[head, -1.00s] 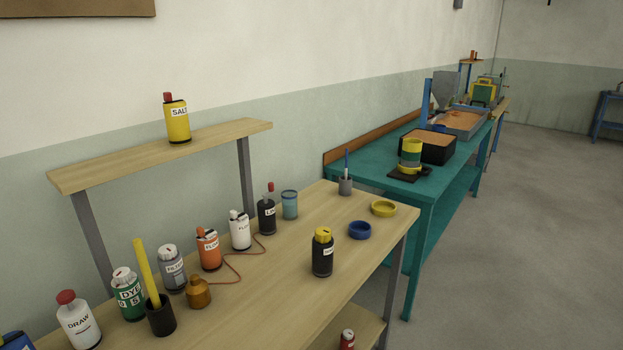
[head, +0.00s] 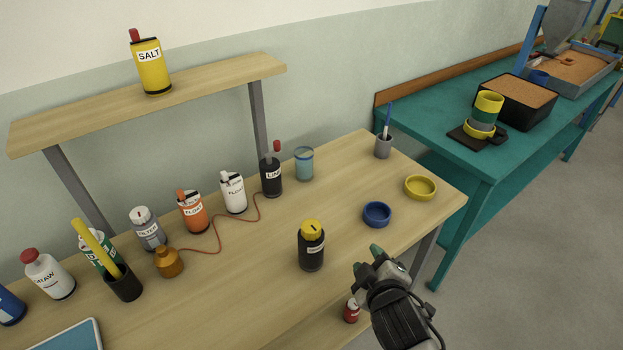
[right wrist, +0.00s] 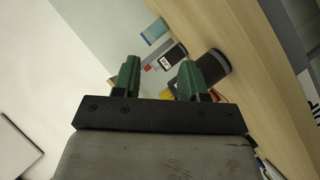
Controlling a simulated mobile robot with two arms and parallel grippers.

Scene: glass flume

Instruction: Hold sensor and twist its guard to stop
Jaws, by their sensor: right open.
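A black cylinder (head: 311,253) with a slotted yellow cap (head: 311,230) stands upright on the wooden bench; it is the likeliest sensor and guard, but its label is too small to read. In the right wrist view the black cylinder (right wrist: 214,63) lies beyond the right-hand finger, which partly hides its yellow cap (right wrist: 168,93). My right gripper (head: 367,260) is open and empty, with green fingertips, at the bench's front edge, right of the cylinder and apart from it. It also shows in the right wrist view (right wrist: 158,80). My left gripper is not in view.
A blue ring dish (head: 377,214) and a yellow one (head: 420,187) lie right of the cylinder. Several labelled bottles, an amber bottle (head: 169,262) and a black pen cup (head: 124,284) line the back left.

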